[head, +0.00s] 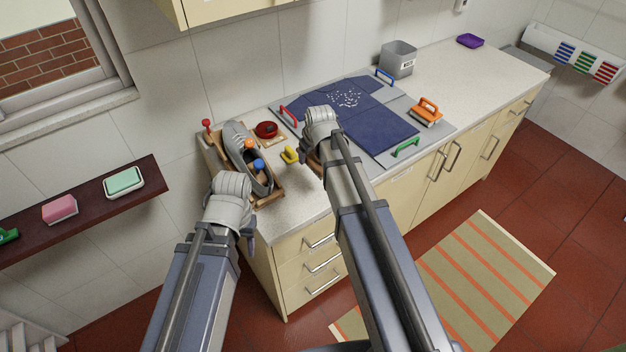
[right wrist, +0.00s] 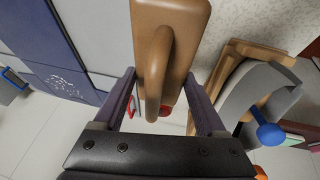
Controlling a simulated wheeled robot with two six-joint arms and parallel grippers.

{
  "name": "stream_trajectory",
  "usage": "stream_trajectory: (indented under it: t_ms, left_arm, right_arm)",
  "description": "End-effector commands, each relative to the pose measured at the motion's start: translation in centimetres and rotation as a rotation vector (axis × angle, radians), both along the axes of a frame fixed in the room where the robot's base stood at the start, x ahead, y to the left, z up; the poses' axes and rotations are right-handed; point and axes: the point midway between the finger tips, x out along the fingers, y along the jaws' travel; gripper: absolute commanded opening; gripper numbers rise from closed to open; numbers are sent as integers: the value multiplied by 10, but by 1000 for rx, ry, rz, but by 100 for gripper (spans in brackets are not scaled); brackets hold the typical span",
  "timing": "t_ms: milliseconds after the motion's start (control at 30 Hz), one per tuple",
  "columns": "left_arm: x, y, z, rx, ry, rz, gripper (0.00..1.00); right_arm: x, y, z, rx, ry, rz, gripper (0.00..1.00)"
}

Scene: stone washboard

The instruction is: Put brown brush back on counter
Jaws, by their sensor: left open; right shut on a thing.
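The brown brush (right wrist: 190,14), a block with a loop handle, is between the fingers of my right gripper (right wrist: 160,82). My right gripper (head: 309,148) is shut on it above the counter (head: 292,212). In the head view only a small brown part of the brush (head: 314,160) shows below the gripper; the rest is hidden. I cannot tell whether the brush touches the counter. My left gripper (head: 247,236) is open, at the counter's front left corner beside the wooden tray (head: 270,197). Its fingers are mostly hidden.
A yellow-handled tool (head: 289,155), a red round item (head: 266,130) and a blue cloth (head: 385,125) on a grey board lie nearby. An orange brush (head: 426,111) is further right. The counter's front left is clear.

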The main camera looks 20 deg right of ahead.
Motion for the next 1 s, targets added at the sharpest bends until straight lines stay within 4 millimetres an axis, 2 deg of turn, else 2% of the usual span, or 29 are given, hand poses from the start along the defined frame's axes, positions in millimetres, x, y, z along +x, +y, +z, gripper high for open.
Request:
stream_trajectory:
  t_ms: [333, 433, 667, 1000]
  left_arm:
    - [0, 0, -54, 0, 0, 2, 50]
    - [0, 0, -61, 0, 0, 2, 50]
    - [0, 0, -62, 0, 0, 2, 50]
    - [0, 0, -98, 0, 0, 2, 50]
  right_arm:
    - [0, 0, -54, 0, 0, 1, 22]
    - [0, 0, -61, 0, 0, 1, 22]
    - [0, 0, -62, 0, 0, 1, 22]
    - [0, 0, -98, 0, 0, 1, 22]
